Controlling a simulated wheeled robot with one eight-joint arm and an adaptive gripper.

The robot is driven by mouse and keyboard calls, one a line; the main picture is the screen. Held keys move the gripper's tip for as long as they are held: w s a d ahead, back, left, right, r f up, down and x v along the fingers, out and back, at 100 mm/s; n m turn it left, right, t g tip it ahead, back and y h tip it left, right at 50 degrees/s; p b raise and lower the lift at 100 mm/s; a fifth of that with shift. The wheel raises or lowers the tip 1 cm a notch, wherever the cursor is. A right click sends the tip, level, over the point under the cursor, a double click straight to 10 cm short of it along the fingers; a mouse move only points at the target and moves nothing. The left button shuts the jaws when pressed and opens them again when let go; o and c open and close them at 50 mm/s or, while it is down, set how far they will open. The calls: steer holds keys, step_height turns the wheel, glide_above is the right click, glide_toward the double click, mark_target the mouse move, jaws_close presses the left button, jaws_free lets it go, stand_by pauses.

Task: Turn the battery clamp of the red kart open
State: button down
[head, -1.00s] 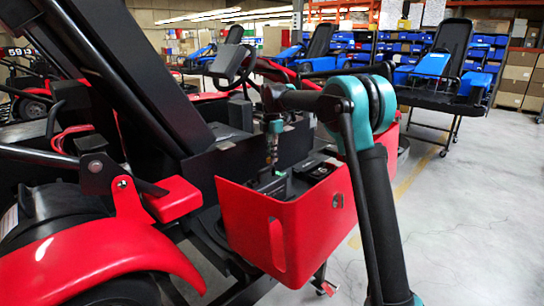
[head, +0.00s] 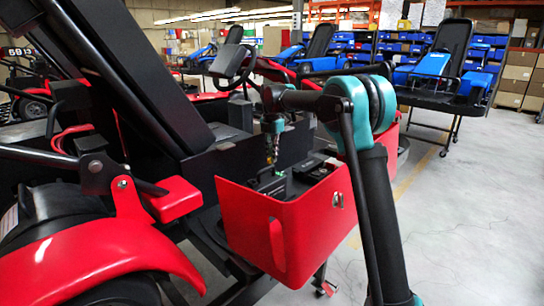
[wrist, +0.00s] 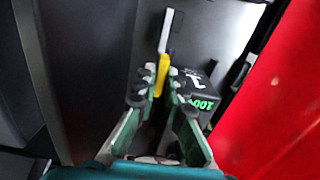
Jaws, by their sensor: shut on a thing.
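The red kart (head: 285,225) stands close in front of me in the head view, with a red side panel around its battery bay. My gripper (wrist: 161,78) points down into this bay; it also shows in the head view (head: 272,158). Its fingers are shut on the yellow clamp handle (wrist: 161,86), which stands up between the fingertips. A grey bar (wrist: 166,32) runs on from the yellow part. The black battery (wrist: 196,92), with a green "100" readout, lies just right of the fingers. The lower part of the clamp is hidden by the fingers.
The red panel (wrist: 275,110) rises close on the right of the gripper in the wrist view. A dark wall (wrist: 85,70) lies on the left. The kart's steering wheel (head: 233,61) is behind the arm. Open floor (head: 465,210) lies to the right.

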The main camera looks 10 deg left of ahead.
steer(key=c, duration=1.6)
jaws_free()
step_height(320, 180, up, 12)
